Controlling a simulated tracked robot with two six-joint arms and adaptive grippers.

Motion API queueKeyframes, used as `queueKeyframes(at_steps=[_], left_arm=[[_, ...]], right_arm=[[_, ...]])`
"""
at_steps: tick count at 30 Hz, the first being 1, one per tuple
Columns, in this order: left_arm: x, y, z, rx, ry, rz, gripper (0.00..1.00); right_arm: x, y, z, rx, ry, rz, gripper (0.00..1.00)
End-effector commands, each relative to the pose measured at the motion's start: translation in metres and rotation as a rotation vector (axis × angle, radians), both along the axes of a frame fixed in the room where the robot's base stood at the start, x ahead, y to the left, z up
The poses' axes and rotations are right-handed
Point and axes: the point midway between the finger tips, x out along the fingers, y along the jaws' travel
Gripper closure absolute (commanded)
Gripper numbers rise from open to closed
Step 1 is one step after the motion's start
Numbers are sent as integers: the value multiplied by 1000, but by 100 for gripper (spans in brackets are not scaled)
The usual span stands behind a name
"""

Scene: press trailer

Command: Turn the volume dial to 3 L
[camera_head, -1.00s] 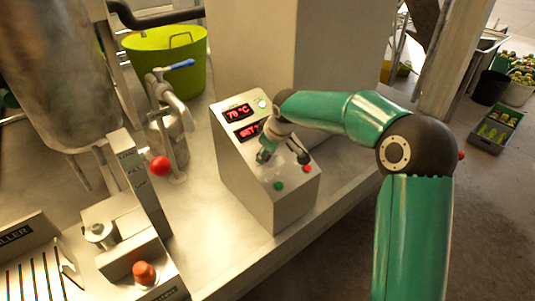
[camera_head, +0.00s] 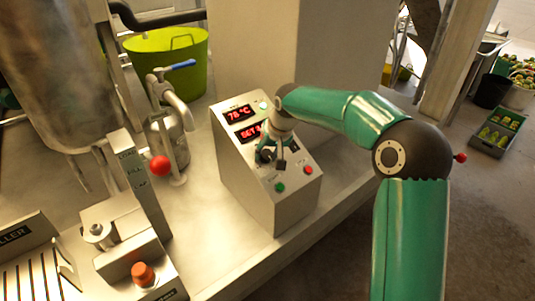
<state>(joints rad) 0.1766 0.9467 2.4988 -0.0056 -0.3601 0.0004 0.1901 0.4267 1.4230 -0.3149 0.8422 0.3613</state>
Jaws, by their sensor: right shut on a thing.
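The grey control box (camera_head: 238,183) stands on the metal bench, with two red displays on its sloped face; the upper one reads 78 °C. My right gripper (camera_head: 270,160) is at the middle of this face, below the displays. Its fingers are shut on a small dark knob there, which they mostly hide. I cannot read a litre scale around it. Another round grey knob (camera_head: 97,231) sits on the filler unit (camera_head: 128,254) at the lower left; I cannot read its marks. My left gripper is not in view.
A green button (camera_head: 280,187) and a red button (camera_head: 308,170) lie close below my right gripper. A tap with a red ball (camera_head: 160,166) stands left of the box. A green tub (camera_head: 166,57) is behind. An orange-red knob (camera_head: 142,273) is on the filler.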

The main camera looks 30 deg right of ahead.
Motion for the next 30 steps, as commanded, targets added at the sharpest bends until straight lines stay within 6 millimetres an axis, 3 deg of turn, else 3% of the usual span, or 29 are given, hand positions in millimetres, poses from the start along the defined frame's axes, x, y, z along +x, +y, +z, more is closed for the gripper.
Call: queueKeyframes(at_steps=[18,19,21,24,30], left_arm=[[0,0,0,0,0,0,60],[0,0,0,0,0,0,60],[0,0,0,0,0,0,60],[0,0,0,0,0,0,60],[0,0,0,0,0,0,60]], right_arm=[[1,-1,1,24,-2,-48,95],[1,-1,1,24,-2,-48,58],[1,0,1,24,-2,-48,47],[1,0,1,24,-2,-47,35],[0,0,1,25,0,-46,35]])
